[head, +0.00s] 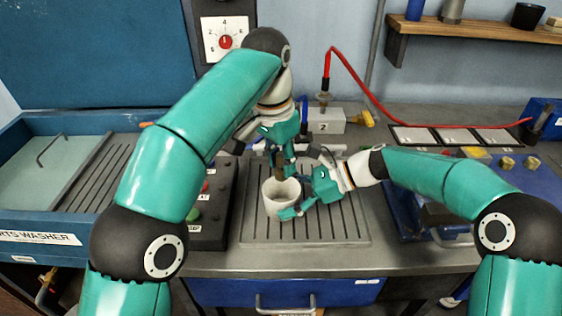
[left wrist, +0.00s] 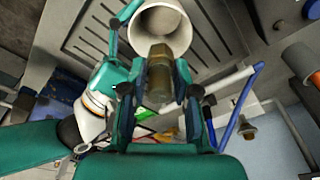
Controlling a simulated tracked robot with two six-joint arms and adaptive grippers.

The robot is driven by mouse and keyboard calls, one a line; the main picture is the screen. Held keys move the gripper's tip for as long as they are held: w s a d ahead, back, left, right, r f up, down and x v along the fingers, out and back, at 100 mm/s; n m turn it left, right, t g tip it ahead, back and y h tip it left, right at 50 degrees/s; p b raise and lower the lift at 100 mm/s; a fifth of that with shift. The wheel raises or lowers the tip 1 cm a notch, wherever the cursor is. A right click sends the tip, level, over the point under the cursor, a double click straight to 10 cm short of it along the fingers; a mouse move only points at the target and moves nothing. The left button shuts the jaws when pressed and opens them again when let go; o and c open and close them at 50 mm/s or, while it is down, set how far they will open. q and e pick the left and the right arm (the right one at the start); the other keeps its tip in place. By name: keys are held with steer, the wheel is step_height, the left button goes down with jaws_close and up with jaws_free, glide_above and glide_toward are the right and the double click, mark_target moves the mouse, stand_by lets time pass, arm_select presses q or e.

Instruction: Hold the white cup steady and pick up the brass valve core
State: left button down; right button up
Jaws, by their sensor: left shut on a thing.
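The white cup (head: 272,206) stands upright on the grooved drain board; in the left wrist view I look into its mouth (left wrist: 164,22). The brass valve core (left wrist: 159,72) is between the fingers of my left gripper (left wrist: 160,88), which is shut on it. In the head view, my left gripper (head: 281,170) points down at the cup's mouth, and the core's lower end overlaps the rim. My right gripper (head: 295,205) comes from the right with its fingers at the cup's side, shut on it. The far finger is partly hidden.
A grey block marked 2 (head: 324,121) with a red hose stands behind the drain board (head: 335,228). A black control box (head: 212,233) is left of it. A blue fixture with brass fittings (head: 507,162) is at the right. The board's front is clear.

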steer(key=o, duration=0.3)
steer(key=shift+o, duration=0.2)
steer(key=shift+d, duration=0.1)
steer(key=v, duration=1.1)
steer(key=shift+d, duration=0.15)
steer(key=shift+d+r, duration=0.15)
steer(key=shift+d, duration=0.1)
